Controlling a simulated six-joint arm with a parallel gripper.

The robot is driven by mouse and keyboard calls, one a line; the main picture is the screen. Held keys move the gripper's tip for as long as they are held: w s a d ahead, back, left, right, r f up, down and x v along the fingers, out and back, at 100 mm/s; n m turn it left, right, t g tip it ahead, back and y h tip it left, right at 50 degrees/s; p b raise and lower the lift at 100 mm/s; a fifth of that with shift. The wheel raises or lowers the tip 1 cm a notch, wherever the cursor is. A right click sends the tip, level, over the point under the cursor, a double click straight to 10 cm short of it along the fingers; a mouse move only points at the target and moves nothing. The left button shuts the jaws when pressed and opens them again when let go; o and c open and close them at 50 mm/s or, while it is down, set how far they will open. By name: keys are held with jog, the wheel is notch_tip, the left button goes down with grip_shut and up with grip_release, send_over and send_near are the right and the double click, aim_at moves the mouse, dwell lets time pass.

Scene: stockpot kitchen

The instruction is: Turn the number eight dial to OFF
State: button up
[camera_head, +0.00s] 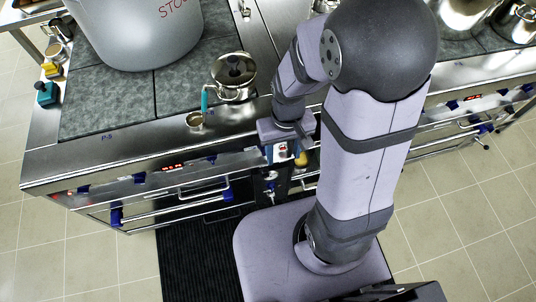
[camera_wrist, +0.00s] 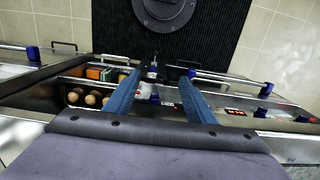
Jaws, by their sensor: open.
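My gripper (camera_wrist: 160,77) is open, its two blue fingers reaching down toward the stove front in the wrist view. No object is held between them; a small white and blue item (camera_wrist: 152,72) shows beyond the gap. Blue dials (camera_wrist: 260,113) sit along the front panel, to the right of the fingers in this view. In the head view a blue dial (camera_head: 139,178) shows on the left front panel, and another (camera_head: 453,104) on the right. The dial numbers and OFF marks are too small to read, so I cannot tell which is number eight. My arm hides part of the panel.
Red displays (camera_head: 173,167) and handle bars line the stove front. A large stockpot (camera_head: 135,30), a small lidded pot (camera_head: 234,75) and a little cup (camera_head: 195,120) stand on top. An open compartment holds brown eggs (camera_wrist: 90,98). The tiled floor (camera_head: 30,250) is clear.

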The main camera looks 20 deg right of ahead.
notch_tip(320, 180, down, 20)
jog(key=w+p, duration=0.3)
jog(key=w+d+f+t+h+p, duration=0.1)
jog(key=w+d+f+t+p, duration=0.2)
jog(key=f, duration=0.4)
jog(key=w+d+f+t+h+p, duration=0.1)
jog(key=w+d+f+t, duration=0.2)
jog(key=d+f+t, duration=0.4)
jog(key=s+a+r+t+y+b, duration=0.2)
jog(key=s+a+r+t+y, duration=0.1)
jog(key=a+r+t, duration=0.55)
jog(key=w+a+f+b, duration=0.1)
jog(key=w+a+b, duration=0.1)
jog(key=w+b, duration=0.3)
jog(key=shift+w+a+f+n, duration=0.15)
jog(key=shift+w+f+n, duration=0.2)
jog(key=shift+w, duration=0.85)
jog(key=shift+r, duration=0.1)
jog(key=shift+c, duration=0.6)
jog(key=c, duration=0.9)
